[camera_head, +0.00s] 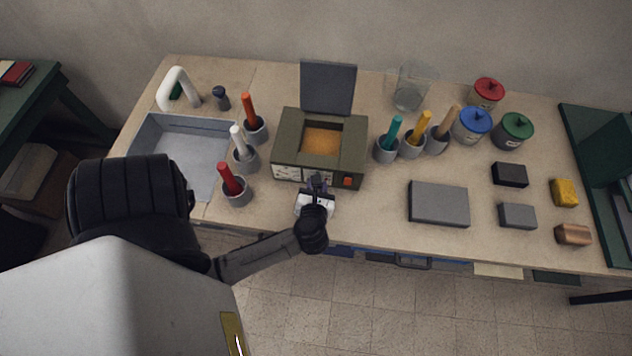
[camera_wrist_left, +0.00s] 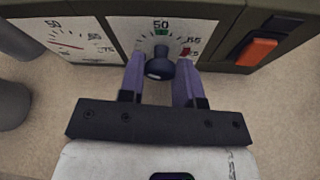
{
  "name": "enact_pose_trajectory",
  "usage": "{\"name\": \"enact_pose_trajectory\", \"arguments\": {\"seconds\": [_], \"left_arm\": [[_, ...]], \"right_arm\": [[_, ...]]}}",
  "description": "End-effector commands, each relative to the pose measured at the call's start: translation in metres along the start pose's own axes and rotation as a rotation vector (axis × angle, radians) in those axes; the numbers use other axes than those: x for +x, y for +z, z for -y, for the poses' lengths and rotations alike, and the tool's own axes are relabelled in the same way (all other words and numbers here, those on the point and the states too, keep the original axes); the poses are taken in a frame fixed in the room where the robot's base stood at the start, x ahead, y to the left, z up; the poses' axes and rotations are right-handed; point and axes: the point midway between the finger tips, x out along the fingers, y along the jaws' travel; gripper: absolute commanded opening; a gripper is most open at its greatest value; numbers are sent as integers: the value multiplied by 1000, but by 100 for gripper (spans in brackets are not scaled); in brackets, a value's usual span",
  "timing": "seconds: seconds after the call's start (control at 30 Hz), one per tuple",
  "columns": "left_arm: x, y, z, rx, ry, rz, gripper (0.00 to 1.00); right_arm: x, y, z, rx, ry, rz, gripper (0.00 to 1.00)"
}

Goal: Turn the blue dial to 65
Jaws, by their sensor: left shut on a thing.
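The blue dial (camera_wrist_left: 160,68) is a dark blue knob on a white scale plate on the front of an olive-green box (camera_head: 362,150). The scale shows 50 at the top, 65 to its right, a green mark under the 50 and a red mark at the far right. My left gripper (camera_head: 317,182) is at the box's front; in the left wrist view its purple fingers stand on either side of the dial, shut on it. Where the dial points cannot be told. In the head view the gripper hides the dial. My right gripper is not in view.
A second gauge (camera_wrist_left: 65,40) with a red needle sits left of the dial, and an orange switch (camera_wrist_left: 255,50) right of it. Cups with coloured handles flank the box. A grey block (camera_head: 438,203) lies to the right. A sink (camera_head: 150,135) is at the left.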

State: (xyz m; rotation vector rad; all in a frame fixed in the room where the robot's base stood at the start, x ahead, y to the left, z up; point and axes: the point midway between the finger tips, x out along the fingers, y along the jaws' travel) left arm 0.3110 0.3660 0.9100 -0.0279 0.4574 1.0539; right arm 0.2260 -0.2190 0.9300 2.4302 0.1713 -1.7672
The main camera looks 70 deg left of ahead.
Motion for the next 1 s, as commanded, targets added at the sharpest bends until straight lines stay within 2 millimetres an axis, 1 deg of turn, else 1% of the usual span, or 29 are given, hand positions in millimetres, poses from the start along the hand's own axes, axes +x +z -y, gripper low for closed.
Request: {"name": "enact_pose_trajectory", "arguments": {"seconds": [0.03, 0.2, 0.67, 0.7, 0.93, 1.0], "left_arm": [[-1, 2, 0, 14, 6, -1, 8], [0, 1, 0, 49, 20, 0, 8], [0, 0, 0, 59, 25, 1, 8], [0, 0, 0, 59, 25, 1, 33], [0, 0, 0, 59, 25, 1, 55], [0, 0, 0, 59, 25, 1, 57]], "right_arm": [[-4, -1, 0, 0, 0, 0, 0], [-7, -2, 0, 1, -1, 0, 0], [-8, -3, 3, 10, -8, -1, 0], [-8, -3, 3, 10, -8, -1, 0], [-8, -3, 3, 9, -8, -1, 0], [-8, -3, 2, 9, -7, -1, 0]]}}
